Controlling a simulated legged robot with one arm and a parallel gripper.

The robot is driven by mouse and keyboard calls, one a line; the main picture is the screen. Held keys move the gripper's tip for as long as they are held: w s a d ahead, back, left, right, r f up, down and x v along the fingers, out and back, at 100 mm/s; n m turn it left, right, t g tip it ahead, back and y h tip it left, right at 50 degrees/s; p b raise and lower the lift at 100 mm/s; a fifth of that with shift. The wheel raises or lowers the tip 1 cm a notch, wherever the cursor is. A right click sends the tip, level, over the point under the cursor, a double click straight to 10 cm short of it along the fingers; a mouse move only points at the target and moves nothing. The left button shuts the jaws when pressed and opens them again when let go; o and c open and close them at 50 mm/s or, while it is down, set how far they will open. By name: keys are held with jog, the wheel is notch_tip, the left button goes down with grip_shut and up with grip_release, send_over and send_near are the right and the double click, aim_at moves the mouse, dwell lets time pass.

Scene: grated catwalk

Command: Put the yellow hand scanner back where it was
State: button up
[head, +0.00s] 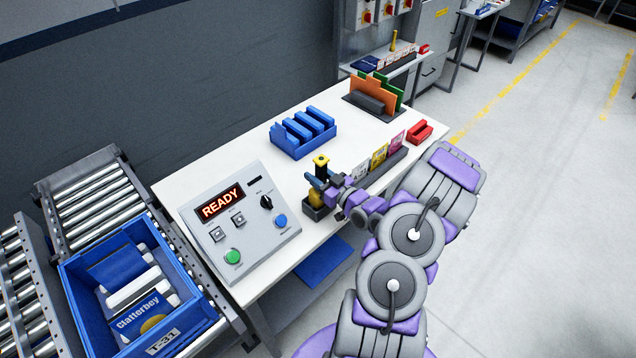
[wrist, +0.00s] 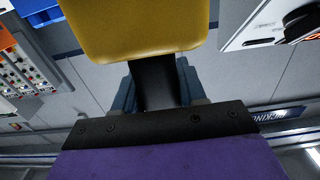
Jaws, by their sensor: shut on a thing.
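The yellow hand scanner (head: 321,160) is upright at the table's front edge, with yellow ends and a black middle. My gripper (head: 319,183) is shut on its black grip, with blue fingers on both sides. In the wrist view the scanner's yellow body (wrist: 140,28) fills the top, and its black grip (wrist: 153,82) runs down between my fingers (wrist: 155,88). A small dark holder (head: 318,213) stands on the table directly below the scanner. The scanner's lower yellow end is at the holder's top; I cannot tell whether it rests inside.
A control panel reading READY (head: 245,220) is left of the holder. A blue rack (head: 303,133) stands behind. A card strip (head: 385,170) and red block (head: 420,131) are right. A blue tote (head: 75,285) sits on rollers at left. The white table (head: 190,185) has clear space at its back left.

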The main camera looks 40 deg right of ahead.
jog(key=f, duration=0.1)
jog(key=a+f, duration=0.1)
jog(key=f, duration=0.1)
jog(key=shift+a, duration=0.2)
jog(key=shift+d, duration=0.25)
jog(key=o, duration=0.7)
jog(key=shift+d, duration=0.2)
jog(key=shift+o, duration=0.9)
jog(key=shift+d, duration=0.15)
jog(key=shift+o, duration=1.4)
jog(key=shift+a, duration=0.4)
jog(key=shift+s+d, duration=0.15)
jog(key=shift+s, duration=0.3)
jog(key=s+d+p, duration=0.1)
jog(key=s, duration=1)
